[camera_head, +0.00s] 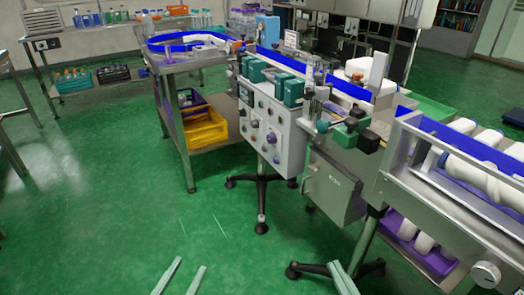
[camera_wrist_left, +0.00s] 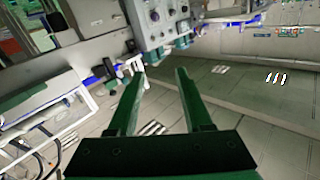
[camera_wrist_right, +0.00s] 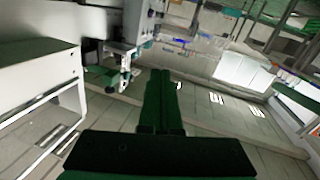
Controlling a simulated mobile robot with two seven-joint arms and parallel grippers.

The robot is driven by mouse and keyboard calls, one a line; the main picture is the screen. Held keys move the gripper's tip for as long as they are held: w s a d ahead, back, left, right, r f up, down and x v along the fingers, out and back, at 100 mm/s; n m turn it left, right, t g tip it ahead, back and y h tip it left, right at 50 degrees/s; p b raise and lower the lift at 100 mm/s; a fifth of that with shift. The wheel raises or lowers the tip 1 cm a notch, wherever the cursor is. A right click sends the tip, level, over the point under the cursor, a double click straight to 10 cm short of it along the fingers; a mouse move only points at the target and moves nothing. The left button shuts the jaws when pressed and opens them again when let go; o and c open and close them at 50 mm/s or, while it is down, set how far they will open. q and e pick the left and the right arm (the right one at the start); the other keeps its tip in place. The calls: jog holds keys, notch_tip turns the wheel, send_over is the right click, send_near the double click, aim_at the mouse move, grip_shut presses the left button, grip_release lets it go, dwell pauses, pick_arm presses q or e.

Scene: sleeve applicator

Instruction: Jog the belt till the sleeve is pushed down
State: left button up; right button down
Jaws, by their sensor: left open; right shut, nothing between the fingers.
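The sleeve applicator stands mid-picture in the head view. Its white control panel (camera_head: 268,128) carries several knobs and buttons, with green blocks (camera_head: 256,70) above. The blue-edged belt (camera_head: 345,90) runs behind it. I cannot make out the sleeve. My left gripper (camera_head: 192,263) is open and empty, low over the floor in front of the machine. My right gripper (camera_head: 335,263) is shut and empty, further right and also well short of the panel. In the left wrist view the panel (camera_wrist_left: 160,20) shows beyond the open fingers. In the right wrist view the shut fingers (camera_wrist_right: 160,72) touch nothing.
A grey box (camera_head: 335,185) hangs below the machine. White bottles (camera_head: 470,165) lie in the conveyor at right. Black-footed stands (camera_head: 262,228) reach onto the floor. The green floor at left is clear.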

pick_arm(q)
jog(key=shift+p, duration=0.45)
jog(key=s+a+f+n+g+y+p, duration=0.2)
jog(key=s+g+p, duration=0.6)
jog(key=p, duration=1.3)
jog(key=shift+s+a+f+n+y+p, duration=0.15)
jog(key=shift+s+f+n+y+p, duration=0.2)
jog(key=shift+s, duration=0.3)
pick_arm(e)
jog(key=s+d+f+m+g+h, duration=0.2)
jog(key=s+g, duration=0.6)
jog(key=s, duration=0.1)
jog(key=shift+s+d+f+m+h, duration=0.2)
jog(key=shift+f+m+h, duration=0.1)
jog(key=shift+m+h, duration=0.1)
pick_arm(q)
jog(key=shift+r, duration=0.1)
